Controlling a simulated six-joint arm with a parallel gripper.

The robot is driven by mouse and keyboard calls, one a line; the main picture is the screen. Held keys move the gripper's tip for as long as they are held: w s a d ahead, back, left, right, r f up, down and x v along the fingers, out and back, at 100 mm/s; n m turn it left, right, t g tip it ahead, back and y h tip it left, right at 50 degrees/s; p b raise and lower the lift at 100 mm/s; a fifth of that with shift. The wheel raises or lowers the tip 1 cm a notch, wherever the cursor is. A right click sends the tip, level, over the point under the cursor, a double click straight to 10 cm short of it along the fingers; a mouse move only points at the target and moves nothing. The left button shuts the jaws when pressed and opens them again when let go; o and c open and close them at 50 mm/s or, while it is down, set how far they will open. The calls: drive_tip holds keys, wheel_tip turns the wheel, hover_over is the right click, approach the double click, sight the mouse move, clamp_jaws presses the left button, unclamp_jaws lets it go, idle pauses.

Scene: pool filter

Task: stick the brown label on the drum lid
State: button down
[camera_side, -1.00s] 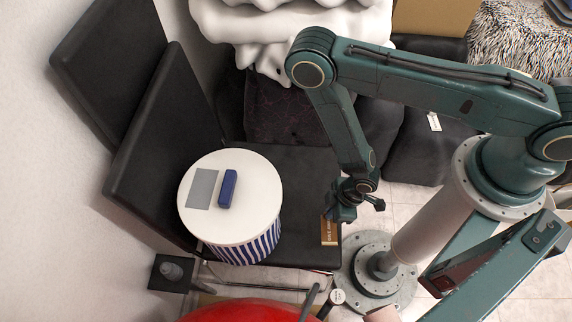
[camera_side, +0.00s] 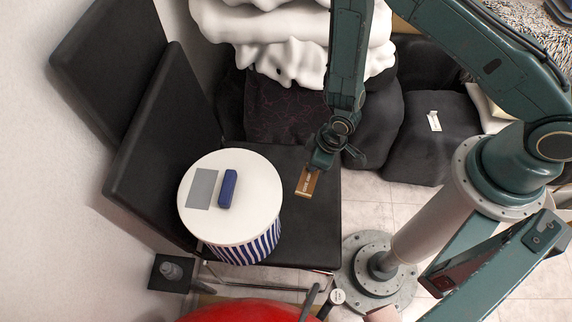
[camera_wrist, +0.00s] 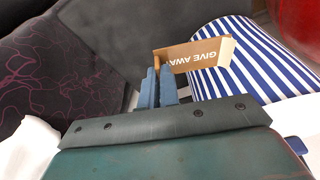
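The brown label (camera_side: 307,182) hangs from my gripper (camera_side: 320,164), to the right of the drum and clear of it in the side view. In the wrist view the label (camera_wrist: 196,54) reads "GIVE AWAY" upside down, and the two blue fingers of my gripper (camera_wrist: 158,72) are close together at its left end. The drum (camera_side: 245,243) has blue and white stripes and stands on the black chair. Its round white lid (camera_side: 245,218) carries a grey rectangle (camera_side: 201,188) and a blue block (camera_side: 228,189). The striped drum side (camera_wrist: 230,80) also shows in the wrist view.
The black chair seat (camera_side: 310,235) has bare room right of the drum. Chair backs (camera_side: 160,150) stand to the left. Dark bags (camera_side: 285,115) and a lumpy white object (camera_side: 290,50) are behind. A red round object (camera_side: 240,312) is in front.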

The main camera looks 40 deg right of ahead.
drive_tip(key=w+d+r+m, duration=0.1)
drive_tip(key=w+d+r, duration=0.2)
drive_tip(key=r, duration=0.2)
drive_tip(key=w+d+r+m+h, duration=0.1)
drive_tip(key=w+d+r+m, duration=0.15)
drive_tip(key=r, duration=0.25)
drive_tip(key=w+d+r+m, duration=0.1)
drive_tip(key=w+d+r, duration=0.2)
drive_tip(key=r, duration=0.2)
wheel_tip(320, 180, up, 4)
drive_tip(key=n+y, duration=0.1)
drive_tip(key=n, duration=0.6)
hover_over(206, 173)
drive_tip(key=shift+s+d+f, duration=0.2)
drive_tip(key=shift+d, duration=0.05)
drive_tip(key=shift+f, duration=0.1)
drive_tip(key=shift+f, duration=4.45)
drive_tip(key=shift+s+f, duration=0.1)
drive_tip(key=shift+f, duration=0.45)
